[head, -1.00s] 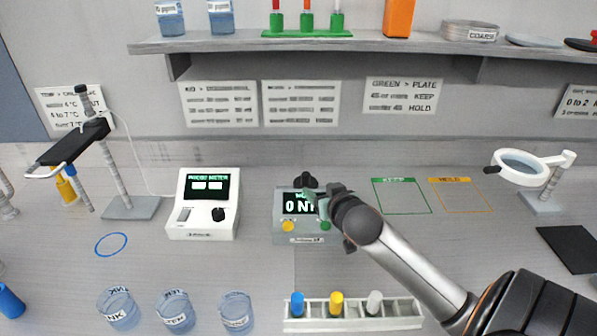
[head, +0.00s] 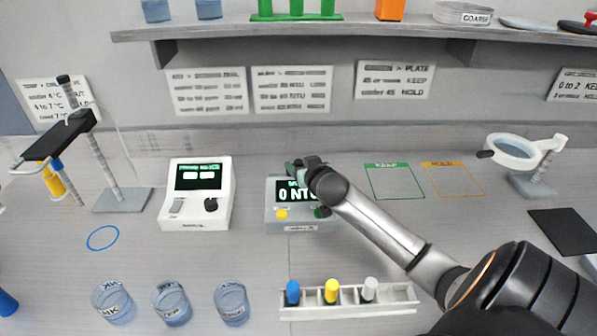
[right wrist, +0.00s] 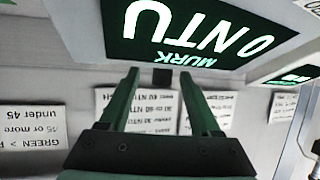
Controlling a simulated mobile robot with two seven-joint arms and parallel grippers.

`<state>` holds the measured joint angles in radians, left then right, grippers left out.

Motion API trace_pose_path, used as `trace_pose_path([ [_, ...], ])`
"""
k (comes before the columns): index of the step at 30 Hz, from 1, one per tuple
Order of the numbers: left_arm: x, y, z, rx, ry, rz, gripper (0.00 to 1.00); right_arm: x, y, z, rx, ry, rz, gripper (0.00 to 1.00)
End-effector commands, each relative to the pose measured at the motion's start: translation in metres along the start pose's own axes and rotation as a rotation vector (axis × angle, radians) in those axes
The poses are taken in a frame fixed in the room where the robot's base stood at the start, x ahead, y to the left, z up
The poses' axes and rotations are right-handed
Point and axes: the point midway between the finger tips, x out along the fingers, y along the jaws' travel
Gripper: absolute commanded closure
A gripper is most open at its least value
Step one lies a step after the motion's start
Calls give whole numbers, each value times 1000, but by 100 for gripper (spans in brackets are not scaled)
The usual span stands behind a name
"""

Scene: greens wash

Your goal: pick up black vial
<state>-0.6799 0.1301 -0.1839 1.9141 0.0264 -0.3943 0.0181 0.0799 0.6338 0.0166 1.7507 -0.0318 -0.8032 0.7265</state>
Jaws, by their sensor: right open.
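The black vial shows only as a small dark block, likely its cap (right wrist: 163,77), in the right wrist view. It appears at the top edge of the murk meter (right wrist: 205,28), between my right gripper's fingertips and apart from both. In the head view the meter (head: 300,227) reads 0 NTU, and my right gripper (head: 297,167) is over its top, hiding most of that area. My right gripper (right wrist: 162,78) is open, with its two green fingers spread. How deep the vial sits in the meter is hidden. My left gripper is out of view.
A white meter (head: 198,222) stands to the left. A rack (head: 350,312) with blue, yellow and white-capped vials and several labelled beakers (head: 172,303) are in front. A shelf (head: 200,30) hangs above. The green outlined area (head: 395,181) is empty.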

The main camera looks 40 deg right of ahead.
Motion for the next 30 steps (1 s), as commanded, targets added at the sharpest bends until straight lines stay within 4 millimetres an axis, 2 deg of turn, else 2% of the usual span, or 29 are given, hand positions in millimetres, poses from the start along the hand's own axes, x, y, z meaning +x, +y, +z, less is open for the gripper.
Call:
trace_pose_path([
  [5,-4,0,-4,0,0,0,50,22,-2,-11,0,1,2,36],
  [9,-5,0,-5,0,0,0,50,36,-2,-8,0,-1,2,36],
  [21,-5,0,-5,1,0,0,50,44,-3,-8,-1,-1,0,37],
  [30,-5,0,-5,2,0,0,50,43,-3,-8,-1,-1,0,71],
])
